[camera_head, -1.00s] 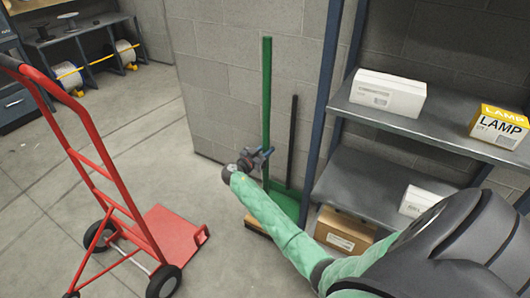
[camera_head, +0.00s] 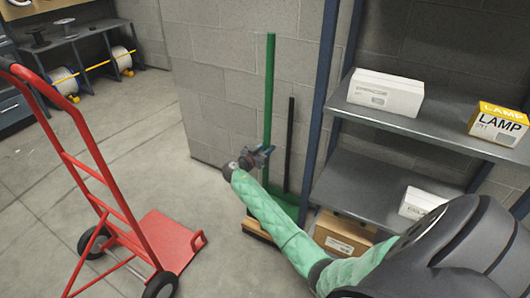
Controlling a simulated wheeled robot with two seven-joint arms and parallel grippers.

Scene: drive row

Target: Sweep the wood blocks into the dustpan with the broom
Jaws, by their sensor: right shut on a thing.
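The broom (camera_head: 270,85) has a long green handle and stands nearly upright by the grey block wall. My right gripper (camera_head: 266,152) is shut on the green handle at its lower half. The broom's wooden head (camera_head: 256,229) shows partly near the floor, left of my right forearm. The dustpan (camera_head: 288,199) is green with a black upright handle (camera_head: 290,145), and stands against the wall just right of the broom. My forearm hides part of both. No wood blocks are in view. My left gripper is not in view.
A red hand truck (camera_head: 170,240) stands at the left. A metal shelf (camera_head: 425,118) with a white box (camera_head: 386,92) and a yellow LAMP box (camera_head: 498,123) is close on the right. A cardboard box (camera_head: 343,234) is low beneath it. Floor behind the hand truck is clear.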

